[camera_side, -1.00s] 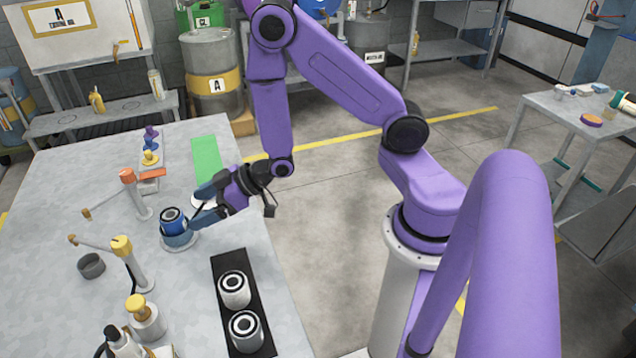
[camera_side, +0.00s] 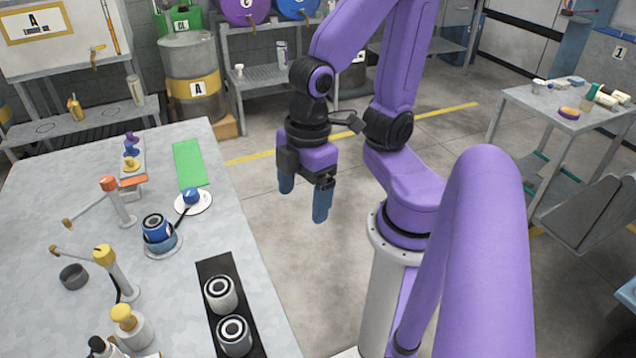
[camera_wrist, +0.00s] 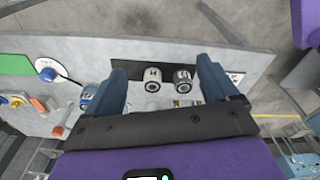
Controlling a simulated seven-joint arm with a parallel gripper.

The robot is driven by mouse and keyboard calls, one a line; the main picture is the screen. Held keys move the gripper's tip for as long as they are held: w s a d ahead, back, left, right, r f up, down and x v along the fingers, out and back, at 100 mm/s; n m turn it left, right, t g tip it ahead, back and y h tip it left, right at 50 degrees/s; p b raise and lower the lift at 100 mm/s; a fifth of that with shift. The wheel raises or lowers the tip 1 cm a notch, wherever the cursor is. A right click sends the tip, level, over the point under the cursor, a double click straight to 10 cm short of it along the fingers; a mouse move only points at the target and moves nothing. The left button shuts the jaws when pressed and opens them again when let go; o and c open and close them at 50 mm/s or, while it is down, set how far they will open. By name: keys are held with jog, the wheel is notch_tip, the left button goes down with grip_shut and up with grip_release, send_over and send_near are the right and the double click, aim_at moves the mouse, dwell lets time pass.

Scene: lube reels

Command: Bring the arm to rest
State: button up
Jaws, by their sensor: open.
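My gripper (camera_side: 304,204) hangs over the open floor to the right of the workbench (camera_side: 95,190) in the side view, its blue fingers pointing down. The fingers are spread apart with nothing between them. In the wrist view my gripper (camera_wrist: 165,85) also shows open and empty, with the bench beyond the fingertips. A blue reel (camera_side: 157,228) sits tilted on a grey round base on the bench. Two white reels, one farther (camera_side: 220,293) and one nearer (camera_side: 234,335), stand on a black strip. All of these are apart from my gripper.
A blue knob on a white disc (camera_side: 192,203) and a green mat (camera_side: 189,163) lie on the bench. Orange-topped (camera_side: 115,195) and yellow-topped (camera_side: 110,270) posts with side arms stand at left. A side table (camera_side: 560,115) is at right. The floor around my gripper is clear.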

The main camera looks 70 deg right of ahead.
jog(key=shift+s+d+r+h, duration=0.15)
jog(key=shift+s+d+r, duration=0.1)
jog(key=shift+s+d, duration=0.25)
jog(key=shift+s+d+r+h, duration=0.15)
jog(key=shift+s+d+r, duration=0.1)
jog(key=shift+s+d, duration=0.25)
jog(key=shift+a, duration=0.1)
dwell(0.6)
